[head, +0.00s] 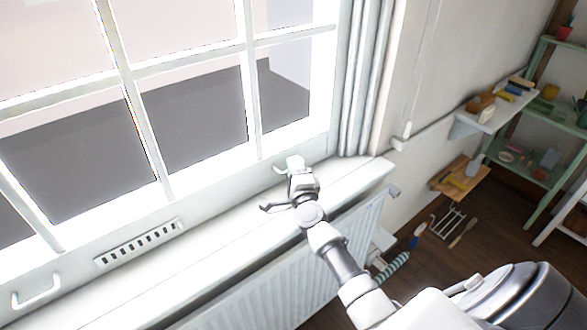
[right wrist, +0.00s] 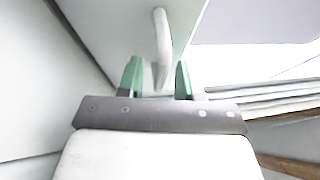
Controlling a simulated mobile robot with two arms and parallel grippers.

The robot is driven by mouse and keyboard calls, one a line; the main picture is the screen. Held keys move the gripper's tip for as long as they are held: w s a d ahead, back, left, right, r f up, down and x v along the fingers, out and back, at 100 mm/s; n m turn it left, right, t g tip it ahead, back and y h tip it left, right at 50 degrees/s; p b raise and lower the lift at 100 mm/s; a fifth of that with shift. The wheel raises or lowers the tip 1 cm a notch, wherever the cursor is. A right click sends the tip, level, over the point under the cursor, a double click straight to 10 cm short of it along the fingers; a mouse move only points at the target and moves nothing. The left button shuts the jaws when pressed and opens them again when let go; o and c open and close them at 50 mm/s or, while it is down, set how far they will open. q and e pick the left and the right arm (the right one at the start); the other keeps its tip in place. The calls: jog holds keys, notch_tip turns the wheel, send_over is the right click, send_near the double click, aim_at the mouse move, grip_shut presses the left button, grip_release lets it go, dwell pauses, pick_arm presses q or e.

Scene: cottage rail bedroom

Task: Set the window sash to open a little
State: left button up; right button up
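The white window sash (head: 150,115) fills the left of the head view, with glazing bars across its panes. Its lower rail sits close above the white sill (head: 235,215); I cannot tell whether a gap shows under it. One white pull handle (head: 36,292) is at the rail's left end. My right gripper (head: 293,175) is over the sill at the rail's right end. In the right wrist view a second white handle (right wrist: 161,45) stands between the green fingertips of my right gripper (right wrist: 158,78). They are open, with space visible beside the handle. My left gripper is out of view.
A slotted vent (head: 140,243) is on the rail. A white radiator (head: 280,275) is below the sill. At right are a small wall shelf (head: 490,113), a wooden ledge (head: 460,180) and a green shelf unit (head: 545,140) with small items.

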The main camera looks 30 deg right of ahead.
jog(key=shift+w, duration=0.2)
grip_shut()
notch_tip(320, 180, up, 11)
jog(key=p, duration=1)
jog(key=shift+f, duration=0.15)
jog(key=shift+d, duration=0.1)
